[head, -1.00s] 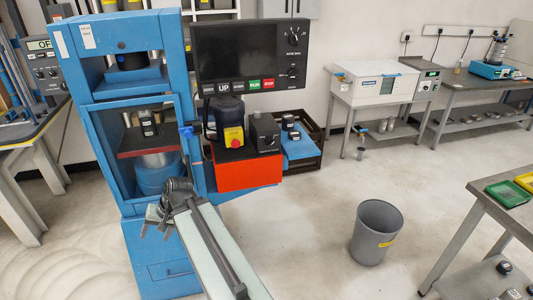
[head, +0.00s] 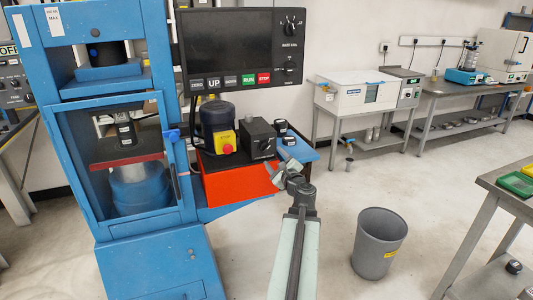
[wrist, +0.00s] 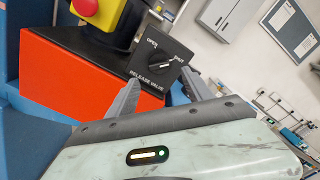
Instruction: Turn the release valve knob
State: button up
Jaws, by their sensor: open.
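The release valve knob (wrist: 164,64) is a small dark dial on the front of a black box (wrist: 148,76) in the wrist view. White lettering reads OPEN at its upper left, SHUT at its upper right and RELEASE VALVE below; its white mark points towards the SHUT side. In the head view the black box (head: 258,139) stands on the red pump housing (head: 235,186). My gripper (wrist: 160,77) is open and empty, its fingertips at the lower left and right of the knob, seemingly short of it. In the head view my gripper (head: 279,172) is just in front of the housing.
A yellow-and-red stop button (head: 223,142) sits left of the valve box. The blue press (head: 150,243) stands at left, with a control panel (head: 236,47) above. A grey bin (head: 379,243) is on the floor at right. A steel bench (head: 486,187) stands further right.

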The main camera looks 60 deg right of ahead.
aim_at(268, 149)
jog(key=x, duration=0.6)
jog(key=shift+w+d, duration=0.1)
jog(key=shift+w, duration=0.05)
grip_shut()
